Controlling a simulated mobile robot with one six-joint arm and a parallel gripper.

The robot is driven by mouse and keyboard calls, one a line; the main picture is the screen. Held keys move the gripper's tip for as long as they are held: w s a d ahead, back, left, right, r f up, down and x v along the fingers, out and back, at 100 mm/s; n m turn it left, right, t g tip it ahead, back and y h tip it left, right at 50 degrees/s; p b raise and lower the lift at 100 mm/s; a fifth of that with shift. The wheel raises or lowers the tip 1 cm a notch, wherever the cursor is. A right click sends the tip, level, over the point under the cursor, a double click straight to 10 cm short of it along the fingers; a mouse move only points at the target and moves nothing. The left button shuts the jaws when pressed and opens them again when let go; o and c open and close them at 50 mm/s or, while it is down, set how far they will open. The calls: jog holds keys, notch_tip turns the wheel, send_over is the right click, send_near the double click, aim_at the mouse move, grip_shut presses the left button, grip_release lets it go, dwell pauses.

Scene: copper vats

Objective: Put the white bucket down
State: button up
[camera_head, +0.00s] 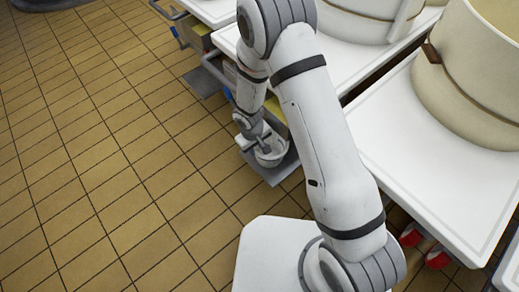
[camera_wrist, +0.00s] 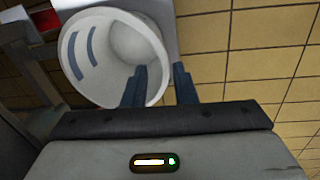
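The white bucket (camera_head: 272,154) is low down beyond my arm in the head view, over or on a grey plate (camera_head: 276,175) near the floor; I cannot tell whether it touches the plate. In the wrist view the white bucket (camera_wrist: 112,42) is tilted in the picture with its open mouth facing the camera and blue stripes inside. My gripper (camera_head: 261,142) is at the bucket's rim. In the wrist view my gripper (camera_wrist: 164,84) has its dark blue fingers close together, one inside the bucket and one outside, with the wall between them. The contact is partly hidden.
White-topped tables (camera_head: 430,165) run along the right, bearing large cream vats (camera_head: 470,75). Carts with blue and red parts stand below and beside them. The tiled floor (camera_head: 110,160) to the left is clear.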

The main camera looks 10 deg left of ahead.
jog(key=r, duration=0.1)
jog(key=r+p, duration=0.1)
jog(key=r, duration=0.2)
jog(key=shift+s+a+r, duration=0.2)
jog(key=shift+s+r, duration=0.05)
jog(key=shift+r, duration=0.15)
